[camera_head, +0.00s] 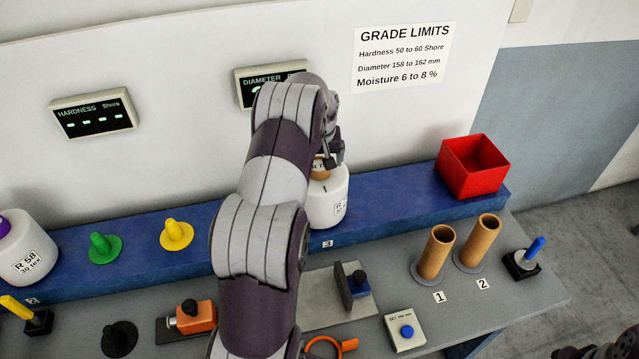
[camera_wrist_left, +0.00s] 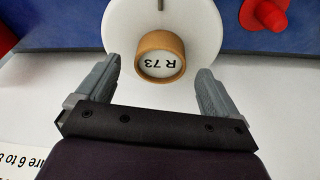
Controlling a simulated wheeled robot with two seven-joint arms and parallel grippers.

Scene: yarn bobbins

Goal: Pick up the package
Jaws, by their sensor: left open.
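A white yarn package (camera_head: 327,205) stands upright on the blue shelf near the number 3, partly hidden behind my left arm. Its brown core shows the marking R 73 in the left wrist view (camera_wrist_left: 161,57). My left gripper (camera_head: 333,156) is at the top of this package. Another white package (camera_head: 28,262) with a purple core top and an R 58 label stands at the far left.
The blue shelf (camera_head: 400,205) also holds a green peg (camera_head: 104,246), a yellow peg (camera_head: 176,234) and a red bin (camera_head: 473,166). A red peg (camera_wrist_left: 264,14) shows in the wrist view. Two brown tubes (camera_head: 436,253) and a blue-button box (camera_head: 405,329) stand on the grey bench.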

